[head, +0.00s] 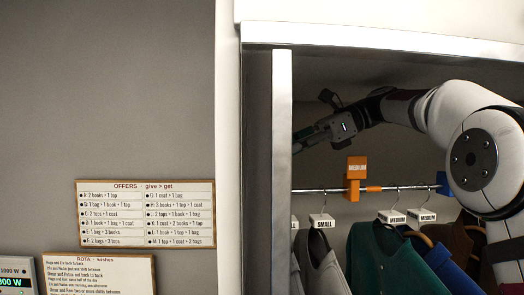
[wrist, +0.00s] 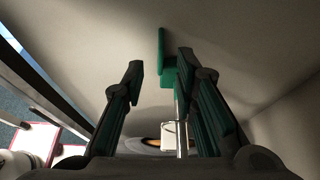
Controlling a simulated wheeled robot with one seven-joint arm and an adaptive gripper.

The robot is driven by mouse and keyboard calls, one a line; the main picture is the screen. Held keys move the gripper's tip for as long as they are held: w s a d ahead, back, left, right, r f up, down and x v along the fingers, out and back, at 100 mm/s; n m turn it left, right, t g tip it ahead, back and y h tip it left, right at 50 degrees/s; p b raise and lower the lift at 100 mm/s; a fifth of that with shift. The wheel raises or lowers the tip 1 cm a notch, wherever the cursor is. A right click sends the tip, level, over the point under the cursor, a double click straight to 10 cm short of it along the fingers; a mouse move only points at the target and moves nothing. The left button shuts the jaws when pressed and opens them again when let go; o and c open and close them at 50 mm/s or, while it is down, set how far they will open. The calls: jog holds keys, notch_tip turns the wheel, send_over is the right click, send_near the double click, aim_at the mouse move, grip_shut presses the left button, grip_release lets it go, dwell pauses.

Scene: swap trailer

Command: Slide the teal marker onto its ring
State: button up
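The teal marker (wrist: 168,72) shows in the wrist view as a flat upright plate with a block below it. It lies near the tips of my gripper (wrist: 160,72), close to the right finger, which covers part of it. The fingers are apart, with a gap between the left finger and the marker. I cannot tell whether the right finger touches it. In the head view my gripper (head: 298,147) reaches left above the rail, its tip end partly behind the metal post. The marker does not show there, and I cannot make out its ring.
A rail (head: 325,190) carries an orange MEDIUM marker (head: 356,178), a blue piece (head: 443,183) and several garments on tagged hangers, including a grey one (head: 322,262) and a green one (head: 392,262). A metal post (head: 281,150) stands at left. Notices (head: 146,213) hang on the wall.

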aim_at(260, 158)
jog(key=shift+r+p+x, duration=0.1)
jog(key=shift+p+x, duration=0.3)
jog(key=shift+x, duration=1.3)
jog(key=shift+r+p+x, duration=0.15)
jog(key=shift+p+x, duration=0.2)
jog(key=shift+x, duration=1.4)
jog(key=shift+w+a, duration=0.1)
grip_shut()
